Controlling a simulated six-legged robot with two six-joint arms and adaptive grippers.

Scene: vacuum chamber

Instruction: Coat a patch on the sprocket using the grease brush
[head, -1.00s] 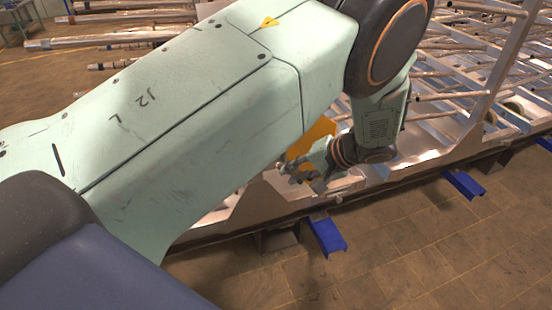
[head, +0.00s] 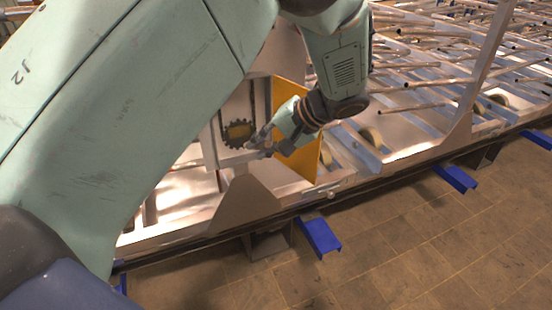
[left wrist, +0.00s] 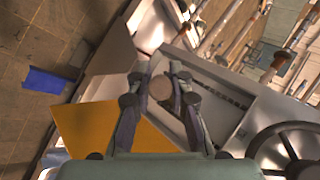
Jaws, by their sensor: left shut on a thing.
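The sprocket (head: 238,133) is a dark toothed wheel with a yellow-brown middle, upright on the machine in the head view. I cannot pick it out in the left wrist view. My left gripper (head: 259,145) is just right of the sprocket and overlaps its edge in the picture; I cannot tell whether anything touches. In the left wrist view its fingers (left wrist: 160,78) are shut around a round tan end, seen end-on, which looks like the grease brush (left wrist: 161,88). The bristles are hidden. My right gripper is not in view.
A yellow panel (head: 303,165) stands close behind the left gripper. A dark spoked wheel (left wrist: 289,152) shows at the lower right of the left wrist view. Metal frames and rods (head: 440,85) fill the right side. Blue feet (head: 320,237) stand on the open tiled floor.

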